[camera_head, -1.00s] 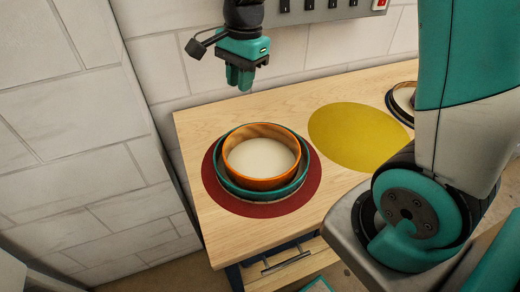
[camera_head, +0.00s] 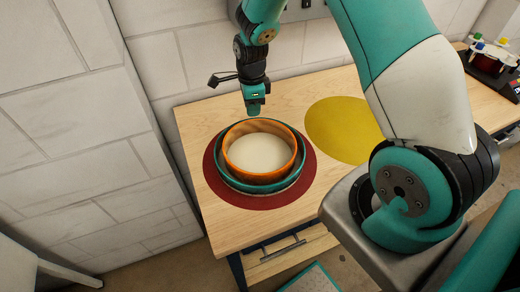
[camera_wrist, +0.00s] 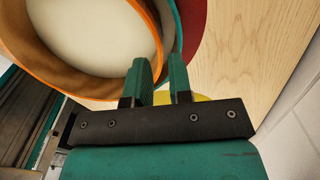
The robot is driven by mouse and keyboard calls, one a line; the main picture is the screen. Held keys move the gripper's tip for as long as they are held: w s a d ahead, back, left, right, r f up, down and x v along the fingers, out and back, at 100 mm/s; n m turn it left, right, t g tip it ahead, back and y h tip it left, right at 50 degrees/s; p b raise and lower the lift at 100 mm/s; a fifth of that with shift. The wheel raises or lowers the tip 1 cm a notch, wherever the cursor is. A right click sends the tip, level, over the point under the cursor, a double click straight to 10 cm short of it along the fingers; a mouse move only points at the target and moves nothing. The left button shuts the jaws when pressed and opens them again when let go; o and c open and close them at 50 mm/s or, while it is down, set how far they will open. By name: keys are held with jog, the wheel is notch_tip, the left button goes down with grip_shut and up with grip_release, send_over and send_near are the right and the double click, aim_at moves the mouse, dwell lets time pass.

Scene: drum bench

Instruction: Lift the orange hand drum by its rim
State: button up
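The orange hand drum (camera_head: 262,177) stands open side up, its pale drumhead showing inside, nested in a wider teal drum (camera_head: 232,184). Both are on a dark red round mat (camera_head: 262,202) on the wooden bench. My gripper (camera_head: 254,111) points down just above the far side of the orange rim. In the wrist view my gripper (camera_wrist: 159,62) is open, its two teal fingers apart with nothing clamped. The orange rim (camera_wrist: 152,22) runs toward the left finger, and the teal rim (camera_wrist: 176,26) passes near the right one. I cannot tell whether the fingertips are below the rim.
A yellow round mat (camera_head: 342,128) lies bare to the right. The white wall (camera_head: 190,60) is close behind the bench. A dark holder with colored-topped items (camera_head: 492,68) stands at far right. A drawer (camera_head: 285,257) is below the bench front.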

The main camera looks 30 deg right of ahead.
aim_at(253, 120)
jog(key=shift+s+f+p, duration=0.1)
jog(key=shift+f+p, duration=1)
jog(key=shift+f, duration=1.65)
jog(key=shift+c, duration=0.2)
grip_shut()
